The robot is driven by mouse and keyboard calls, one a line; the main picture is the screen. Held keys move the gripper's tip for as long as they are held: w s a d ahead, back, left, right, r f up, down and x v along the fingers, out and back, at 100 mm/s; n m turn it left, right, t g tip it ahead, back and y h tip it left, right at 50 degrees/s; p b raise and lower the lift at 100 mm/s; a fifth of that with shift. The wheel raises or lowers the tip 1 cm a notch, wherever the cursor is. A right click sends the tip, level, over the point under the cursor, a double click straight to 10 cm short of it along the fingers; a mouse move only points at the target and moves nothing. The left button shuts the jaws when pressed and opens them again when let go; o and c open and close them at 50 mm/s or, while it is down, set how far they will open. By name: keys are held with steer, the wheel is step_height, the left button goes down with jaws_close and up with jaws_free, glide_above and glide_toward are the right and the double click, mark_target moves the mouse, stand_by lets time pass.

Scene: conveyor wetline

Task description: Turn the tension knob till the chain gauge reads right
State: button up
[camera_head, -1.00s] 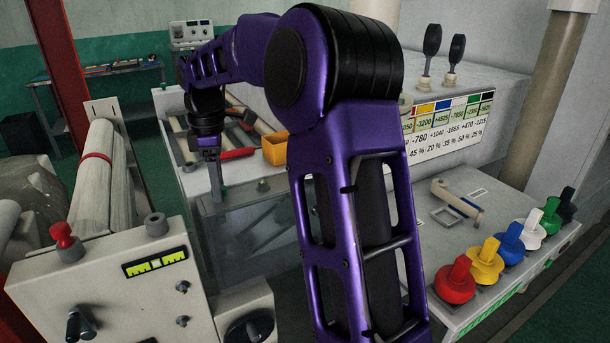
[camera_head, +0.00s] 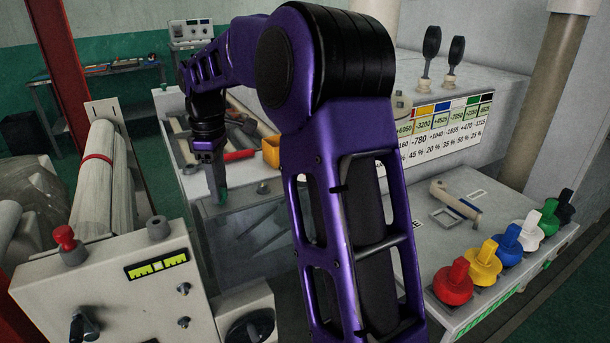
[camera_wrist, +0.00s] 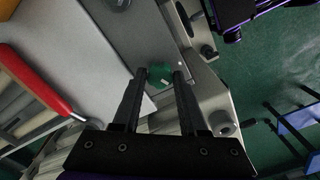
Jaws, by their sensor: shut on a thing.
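My gripper (camera_head: 221,194) hangs fingers down over the front edge of the bench behind the control box. In the wrist view my gripper (camera_wrist: 160,78) has its two dark fingers on either side of a small green piece (camera_wrist: 160,72) and is shut on it. I cannot tell whether this piece is the tension knob. A yellow-green and black gauge strip (camera_head: 157,264) is on the sloped box at the lower left. Its reading is too small to make out surely, and I cannot tell whether it is the chain gauge.
The box carries a red knob (camera_head: 65,238) and a grey knob (camera_head: 158,228). An orange bin (camera_head: 271,151) and red-handled tools lie on the bench. Several coloured knobs, such as a red one (camera_head: 453,282), line the right counter. A number chart (camera_head: 445,128) is behind.

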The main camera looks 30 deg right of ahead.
stand_by(0.3)
steer(key=shift+m+p, duration=0.35)
steer(key=shift+m, duration=0.45)
steer(key=o, duration=0.9)
step_height(320, 180, up, 2)
steer(key=shift+r+p, duration=0.25)
steer(key=shift+p, duration=0.95)
steer(key=shift+r, duration=1.75)
